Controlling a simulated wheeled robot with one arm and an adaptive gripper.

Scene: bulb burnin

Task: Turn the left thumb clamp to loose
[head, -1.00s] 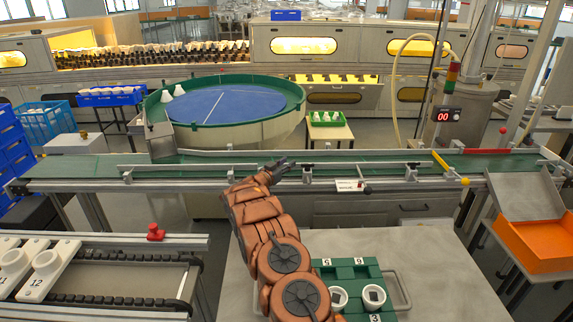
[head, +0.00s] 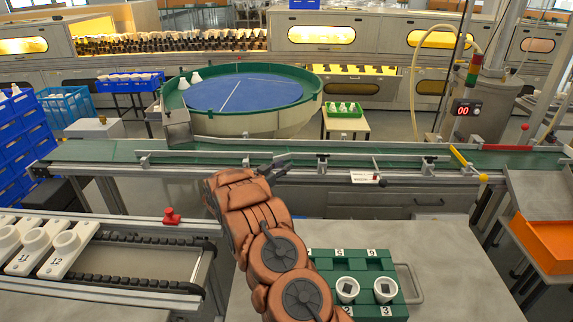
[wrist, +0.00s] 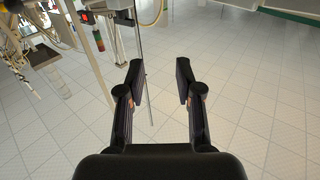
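A green conveyor belt (head: 95,152) runs across the head view with a grey guide rail along its near side. Small grey brackets stand on this rail: one at the left (head: 146,160), one right of my gripper (head: 322,162) and one further right (head: 428,163). They are too small to tell which is the left thumb clamp or how its knob is turned. My gripper (head: 282,167) is in front of the belt, between the left bracket and the middle one.
A grey table with a green bulb tray (head: 374,263) is below my arm. A rack with white numbered holders and a red knob (head: 171,216) is at the left. An orange bin (head: 553,243) is at the right. A round blue-topped table (head: 240,95) stands behind the belt.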

